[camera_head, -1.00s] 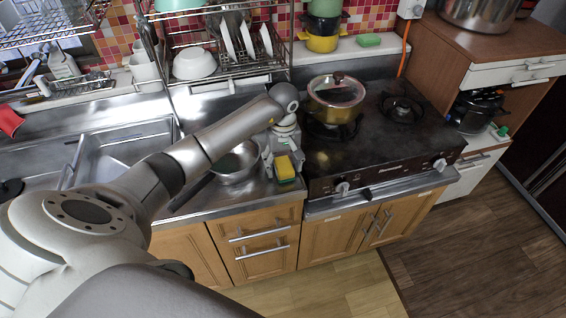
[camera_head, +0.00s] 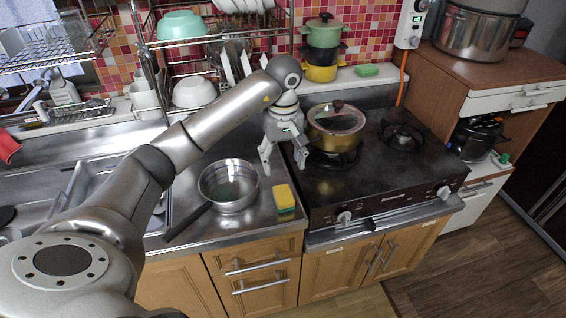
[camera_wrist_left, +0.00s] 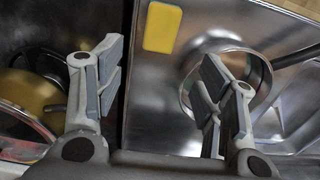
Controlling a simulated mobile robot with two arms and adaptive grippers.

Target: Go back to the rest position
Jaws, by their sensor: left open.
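My left gripper (camera_head: 283,165) is open and empty. It hangs above the counter between the pan and the stove, pointing down. It also shows in the left wrist view (camera_wrist_left: 155,95), with its two fingers well apart. A yellow and green sponge (camera_head: 284,199) lies on the steel counter below and in front of the gripper, apart from it. The sponge also shows in the left wrist view (camera_wrist_left: 162,27), beyond the fingertips. My right gripper does not show in either view.
A steel saucepan (camera_head: 229,186) stands on the counter left of the sponge. A gold pot (camera_head: 335,128) sits on the stove (camera_head: 373,180) right of the gripper. A dish rack (camera_head: 222,72) hangs behind the arm. The sink (camera_head: 100,180) is at the left, partly behind my arm.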

